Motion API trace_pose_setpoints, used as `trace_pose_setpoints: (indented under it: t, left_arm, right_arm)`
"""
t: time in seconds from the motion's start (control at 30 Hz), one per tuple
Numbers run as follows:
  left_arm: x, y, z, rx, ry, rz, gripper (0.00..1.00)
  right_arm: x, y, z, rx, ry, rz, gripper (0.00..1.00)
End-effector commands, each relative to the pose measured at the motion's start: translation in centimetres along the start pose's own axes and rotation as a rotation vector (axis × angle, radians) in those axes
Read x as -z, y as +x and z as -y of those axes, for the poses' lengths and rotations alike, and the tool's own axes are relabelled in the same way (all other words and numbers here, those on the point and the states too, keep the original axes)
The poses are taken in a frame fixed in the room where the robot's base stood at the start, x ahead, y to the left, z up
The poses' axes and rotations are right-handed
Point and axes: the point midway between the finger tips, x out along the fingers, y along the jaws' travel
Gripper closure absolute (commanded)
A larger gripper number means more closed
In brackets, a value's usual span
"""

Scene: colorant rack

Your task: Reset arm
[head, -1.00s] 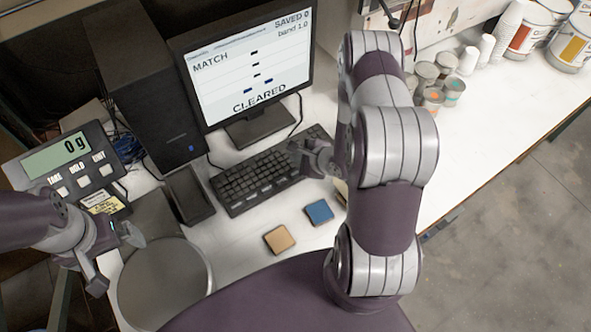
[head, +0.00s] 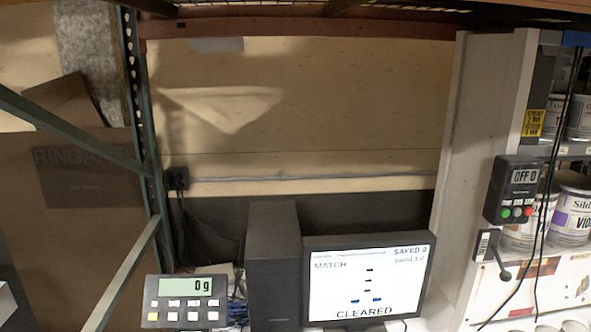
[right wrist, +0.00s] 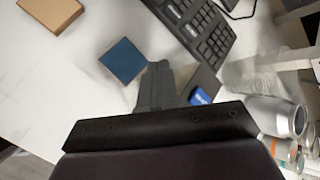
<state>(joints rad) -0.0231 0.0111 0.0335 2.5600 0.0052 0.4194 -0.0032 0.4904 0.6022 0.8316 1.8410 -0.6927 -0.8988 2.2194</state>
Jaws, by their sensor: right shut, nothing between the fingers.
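My right gripper (right wrist: 158,85) shows in the right wrist view, with its fingers together and nothing between them. It is over the white desktop, just below a blue square tile (right wrist: 123,61) in the picture and apart from it as far as I can tell. A tan square tile (right wrist: 50,12) lies at the upper left. Neither arm shows clearly in the head view, and my left gripper is not in view.
The keyboard (right wrist: 200,28) lies beyond the right gripper. The head view shows the monitor (head: 367,280) reading CLEARED, a computer tower (head: 274,265), a scale display (head: 186,300) at 0 g and a control box (head: 513,190) reading OFF 0.

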Motion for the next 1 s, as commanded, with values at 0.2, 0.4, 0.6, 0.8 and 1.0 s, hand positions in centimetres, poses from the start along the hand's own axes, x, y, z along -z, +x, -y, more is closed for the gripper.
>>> trace_pose_setpoints:
  t: [0.2,0.4,0.6,0.8,1.0]
  left_arm:
    - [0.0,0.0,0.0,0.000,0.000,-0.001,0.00]
    - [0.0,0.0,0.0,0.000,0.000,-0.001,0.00]
    - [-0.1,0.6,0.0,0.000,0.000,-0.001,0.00]
    - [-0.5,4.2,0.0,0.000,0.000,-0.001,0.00]
    - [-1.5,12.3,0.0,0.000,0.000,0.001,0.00]
  right_arm:
    - [1.2,-0.1,-1.2,-0.064,-0.218,-0.052,1.00]
    - [3.2,-1.1,-3.7,-0.201,-0.444,-0.129,1.00]
    - [5.2,-3.5,-5.5,-0.421,-0.772,-0.192,1.00]
    - [4.8,-7.3,-7.0,-0.776,-1.297,-0.105,1.00]
    - [-2.6,-11.6,-10.8,-0.939,-1.852,0.219,1.00]
